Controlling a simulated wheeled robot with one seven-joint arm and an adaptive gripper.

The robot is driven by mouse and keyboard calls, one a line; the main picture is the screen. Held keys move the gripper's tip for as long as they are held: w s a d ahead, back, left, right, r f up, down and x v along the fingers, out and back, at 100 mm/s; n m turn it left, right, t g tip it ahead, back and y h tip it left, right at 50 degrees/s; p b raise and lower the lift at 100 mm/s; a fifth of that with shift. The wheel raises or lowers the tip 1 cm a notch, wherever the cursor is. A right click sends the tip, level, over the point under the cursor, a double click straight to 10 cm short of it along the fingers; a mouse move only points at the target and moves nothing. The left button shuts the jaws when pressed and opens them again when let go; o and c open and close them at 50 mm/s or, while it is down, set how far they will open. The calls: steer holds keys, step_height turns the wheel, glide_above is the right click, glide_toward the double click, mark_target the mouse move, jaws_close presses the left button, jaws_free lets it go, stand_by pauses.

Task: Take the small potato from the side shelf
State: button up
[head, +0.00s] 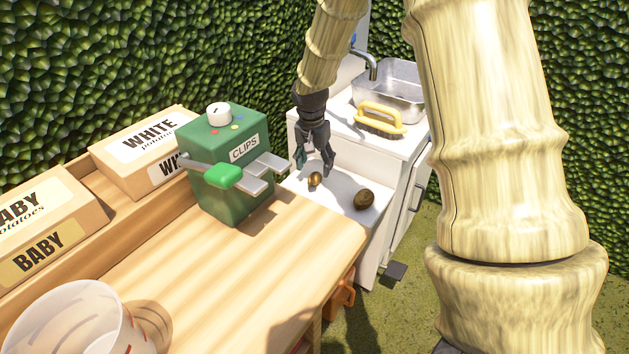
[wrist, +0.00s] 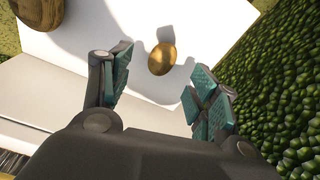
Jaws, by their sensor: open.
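The small potato (head: 315,179) is golden brown and lies on the white side shelf (head: 337,207) in the head view. In the wrist view the small potato (wrist: 162,59) lies on the white surface, ahead of and between the spread fingers. A larger, darker potato (head: 364,199) lies to its right on the same shelf. It shows partly at the top left of the wrist view (wrist: 40,14). My gripper (head: 314,165) is open and empty, pointing down just above the small potato. Its teal finger pads (wrist: 160,95) show on both sides, and no contact is visible.
A white sink unit with a steel basin (head: 390,88) and a yellow-handled brush (head: 380,117) stands behind the shelf. A green clips machine (head: 232,165), potato boxes (head: 140,150) and a clear tub (head: 75,320) stand on the wooden table (head: 230,290). A hedge wall borders the shelf.

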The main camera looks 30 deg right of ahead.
mark_target(315, 174)
steer(key=shift+w+d+f+b, duration=0.15)
steer(key=shift+f+b, duration=0.15)
steer(key=shift+f, duration=1.05)
steer(key=shift+w+f+b, duration=0.15)
steer(key=shift+f+b, duration=0.15)
steer(key=shift+f, duration=1.05)
steer(key=c, duration=1.1)
